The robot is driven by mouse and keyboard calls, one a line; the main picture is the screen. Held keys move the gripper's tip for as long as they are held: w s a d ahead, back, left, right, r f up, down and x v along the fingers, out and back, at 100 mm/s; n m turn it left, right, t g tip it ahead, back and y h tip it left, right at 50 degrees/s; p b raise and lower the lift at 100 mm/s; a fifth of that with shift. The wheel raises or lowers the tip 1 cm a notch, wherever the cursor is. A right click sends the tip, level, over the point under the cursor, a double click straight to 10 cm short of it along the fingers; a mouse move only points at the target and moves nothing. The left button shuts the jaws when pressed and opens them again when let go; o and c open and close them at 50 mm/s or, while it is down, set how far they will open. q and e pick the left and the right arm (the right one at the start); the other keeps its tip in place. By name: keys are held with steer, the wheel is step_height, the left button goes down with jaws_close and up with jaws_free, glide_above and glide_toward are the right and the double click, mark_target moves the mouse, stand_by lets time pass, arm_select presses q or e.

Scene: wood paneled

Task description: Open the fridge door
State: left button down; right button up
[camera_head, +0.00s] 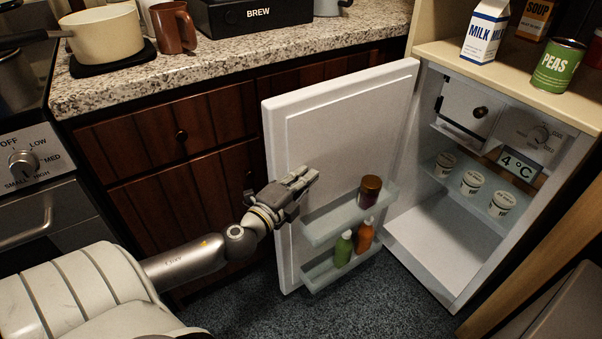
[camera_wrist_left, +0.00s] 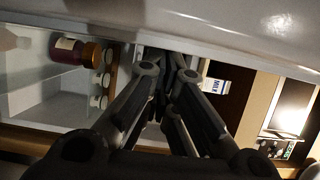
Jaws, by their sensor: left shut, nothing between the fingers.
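The fridge door (camera_head: 345,125) is white and stands wide open, swung out to the left with its inner side facing me. Its shelves hold a dark jar (camera_head: 369,191), a green bottle (camera_head: 343,248) and an orange bottle (camera_head: 364,235). The fridge interior (camera_head: 435,235) is exposed on the right. My left gripper (camera_head: 303,178) is shut and empty, in front of the door's inner face near its free edge; I cannot tell if it touches. In the left wrist view the gripper (camera_wrist_left: 165,72) has the door's pale surface (camera_wrist_left: 200,22) above it. My right gripper is not in view.
Several white cups (camera_head: 472,182) stand on the fridge shelf. A milk carton (camera_head: 485,32) and a peas can (camera_head: 557,66) stand on the wooden shelf above. Wooden cabinets (camera_head: 165,135) lie behind the door. The speckled floor (camera_head: 370,300) below is clear.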

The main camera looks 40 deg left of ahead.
arm_select(q)
steer(key=s, duration=1.2)
steer(key=shift+d, duration=0.35)
